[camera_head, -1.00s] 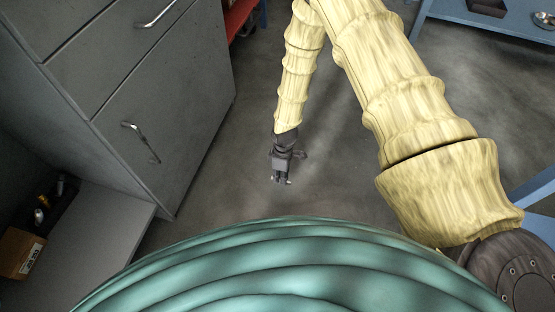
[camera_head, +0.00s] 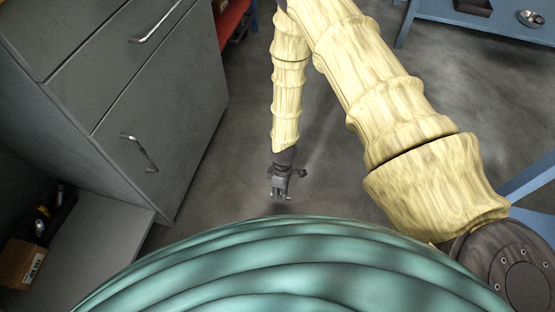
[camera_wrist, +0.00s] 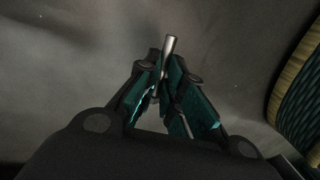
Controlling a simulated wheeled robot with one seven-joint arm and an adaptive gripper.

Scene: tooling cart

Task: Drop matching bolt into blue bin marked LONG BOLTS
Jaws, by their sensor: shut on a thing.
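My gripper (camera_head: 280,196) hangs low over the bare floor in the head view, just beyond my own green body. In the wrist view, my gripper (camera_wrist: 165,98) has its teal-padded fingers closed together on a shiny metal bolt (camera_wrist: 170,46). The bolt is too small to make out clearly in the head view. No blue bin marked LONG BOLTS shows in either view.
A grey cabinet (camera_head: 150,95) with metal handles stands at left. A cardboard box (camera_head: 20,262) and small items are at lower left near a grey surface (camera_head: 105,230). A blue table (camera_head: 480,22) with a dark tray (camera_head: 473,6) and a round dish (camera_head: 531,18) is at upper right. The floor between is clear.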

